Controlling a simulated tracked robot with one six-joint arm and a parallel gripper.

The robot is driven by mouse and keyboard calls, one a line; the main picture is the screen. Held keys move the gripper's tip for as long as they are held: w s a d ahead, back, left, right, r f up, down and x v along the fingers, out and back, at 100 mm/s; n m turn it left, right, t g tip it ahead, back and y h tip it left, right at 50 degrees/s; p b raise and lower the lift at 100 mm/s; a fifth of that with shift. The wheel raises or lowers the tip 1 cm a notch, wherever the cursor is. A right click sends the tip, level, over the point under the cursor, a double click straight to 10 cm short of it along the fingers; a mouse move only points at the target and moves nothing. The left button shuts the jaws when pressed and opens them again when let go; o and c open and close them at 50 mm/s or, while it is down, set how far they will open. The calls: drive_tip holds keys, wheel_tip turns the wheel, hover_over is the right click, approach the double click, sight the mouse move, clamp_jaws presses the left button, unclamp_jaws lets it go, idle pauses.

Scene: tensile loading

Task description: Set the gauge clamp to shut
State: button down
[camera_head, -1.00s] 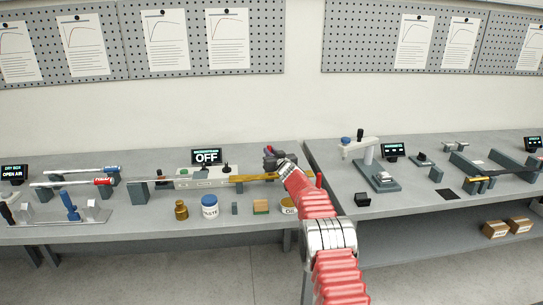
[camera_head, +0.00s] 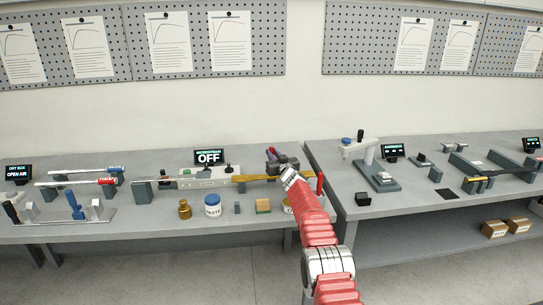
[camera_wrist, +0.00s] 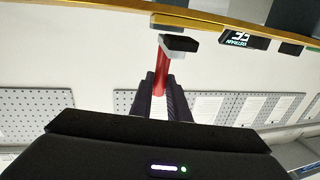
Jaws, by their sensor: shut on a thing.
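My gripper (camera_head: 276,161) is over the right part of the left bench, behind the long yellow bar (camera_head: 253,178). In the wrist view, its two dark fingers (camera_wrist: 160,84) are shut on a red handle (camera_wrist: 161,68). The handle has a black block (camera_wrist: 180,43) at its far end, beside the yellow bar (camera_wrist: 225,22). I take this to be the gauge clamp's handle; my gripper hides most of the clamp in the head view. A display (camera_head: 208,157) behind the bar reads OFF. Whether the clamp is open or shut I cannot tell.
A brass weight (camera_head: 185,210), a paste jar (camera_head: 212,206) and small blocks stand at the bench front. An upright red piece (camera_head: 320,183) is right of my gripper. Across a gap, the right bench carries a stand (camera_head: 382,176) and a dark box (camera_head: 363,199).

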drive_tip(key=shift+d+f, duration=0.1)
drive_tip(key=shift+f, duration=0.15)
drive_tip(key=c, duration=1.8)
unclamp_jaws()
drive_tip(key=shift+o, duration=0.6)
drive_tip(key=shift+r, duration=0.15)
drive_tip(key=shift+s, duration=0.35)
drive_tip(key=shift+s, duration=0.1)
drive_tip(key=shift+v, duration=1.05)
drive_tip(key=v, duration=1.1)
